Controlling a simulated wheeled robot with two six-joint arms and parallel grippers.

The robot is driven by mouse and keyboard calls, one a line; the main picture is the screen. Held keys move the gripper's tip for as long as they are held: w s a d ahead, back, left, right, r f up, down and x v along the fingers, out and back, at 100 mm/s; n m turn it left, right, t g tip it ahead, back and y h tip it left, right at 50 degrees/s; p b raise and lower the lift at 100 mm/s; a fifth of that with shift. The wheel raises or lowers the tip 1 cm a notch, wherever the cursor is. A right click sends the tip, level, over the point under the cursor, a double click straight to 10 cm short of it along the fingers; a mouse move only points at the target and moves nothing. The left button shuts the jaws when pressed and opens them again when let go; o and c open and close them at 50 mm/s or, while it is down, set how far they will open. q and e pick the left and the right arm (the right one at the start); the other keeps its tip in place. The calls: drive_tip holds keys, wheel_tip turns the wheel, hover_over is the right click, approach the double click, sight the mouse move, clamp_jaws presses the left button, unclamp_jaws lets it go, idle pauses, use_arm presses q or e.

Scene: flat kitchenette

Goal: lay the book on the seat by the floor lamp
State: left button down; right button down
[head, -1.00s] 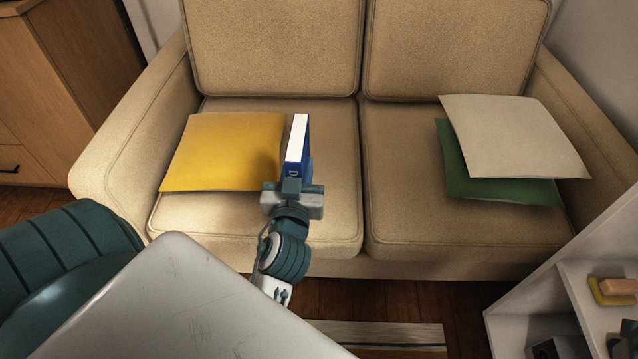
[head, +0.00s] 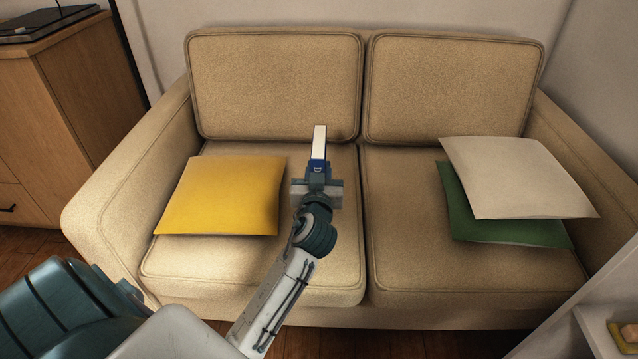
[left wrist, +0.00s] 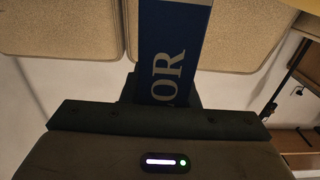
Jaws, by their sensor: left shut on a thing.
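A blue book with white page edges (head: 319,141) is in my left gripper (head: 317,172), held upright with its narrow edge towards me. It is over the left seat cushion (head: 225,260) of the beige sofa, near the backrest; I cannot tell whether it touches the seat. In the left wrist view, the blue cover with pale letters (left wrist: 175,40) stands between the dark jaws (left wrist: 165,97). My right gripper is not in view. No floor lamp shows clearly in the head view.
A yellow cushion (head: 222,196) lies left of the book on the same seat. A cream cushion (head: 520,178) overlaps a green one (head: 500,228) on the right seat (head: 405,230). A wooden cabinet (head: 70,110) stands at the left, white shelving (head: 590,325) at the lower right.

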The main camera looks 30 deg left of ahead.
use_arm(q)
drive_tip(key=shift+w+f+b, duration=0.1)
drive_tip(key=shift+f+b, duration=0.75)
drive_tip(key=shift+f, duration=0.9)
drive_tip(key=c, duration=1.1)
unclamp_jaws()
